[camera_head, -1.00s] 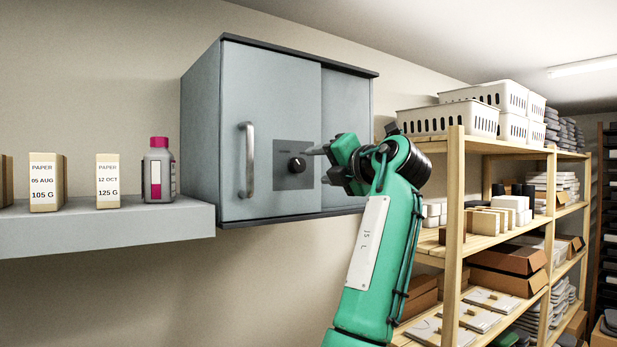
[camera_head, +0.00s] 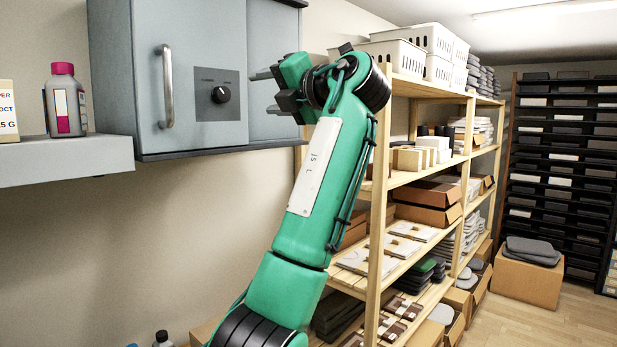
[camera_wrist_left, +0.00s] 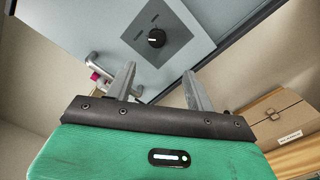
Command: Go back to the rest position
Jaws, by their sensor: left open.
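My left gripper (camera_head: 262,86) is open and empty, raised in front of the grey wall cabinet (camera_head: 190,135), to the right of its knob. The cabinet's dark round knob (camera_head: 220,94) sits on a darker square plate, and a vertical metal handle (camera_head: 166,88) is to its left. In the left wrist view the two fingers (camera_wrist_left: 160,85) are spread with nothing between them, and the knob (camera_wrist_left: 156,38) shows beyond them. The fingers appear apart from the cabinet. My right gripper is not in view.
A wall shelf (camera_head: 70,163) at left holds a bottle (camera_head: 66,105) and a paper box (camera_head: 7,112). Wooden shelving (camera_head: 378,240) with white baskets (camera_head: 397,55) and boxes stands close behind my left arm. A dark rack (camera_head: 560,170) is at the far right. Some floor (camera_head: 540,320) is clear at right.

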